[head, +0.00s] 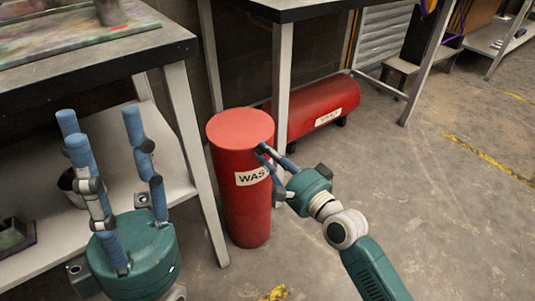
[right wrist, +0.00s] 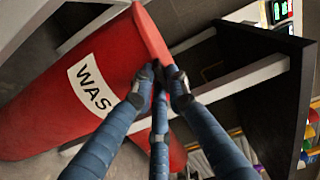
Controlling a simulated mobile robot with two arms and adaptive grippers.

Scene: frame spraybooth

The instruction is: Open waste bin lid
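The waste bin (head: 243,205) is a tall red cylinder with a white label, standing upright beside the table leg. Its round red lid (head: 240,127) lies flat on top, closed. My right gripper (head: 264,150) is at the lid's near right rim. In the right wrist view the blue fingers (right wrist: 160,78) draw together at the edge of the lid (right wrist: 153,38), with the rim between the tips; the exact contact is hidden. The bin body also shows there, tilted (right wrist: 45,115). My left gripper (head: 105,128) is open and empty, fingers spread upward, left of the bin.
A workbench (head: 100,60) with a lower shelf stands at the left, its leg close to the bin. Another dark-topped table (head: 300,8) is behind. A red horizontal cylinder (head: 330,100) lies beneath it. The concrete floor (head: 440,200) at the right is clear.

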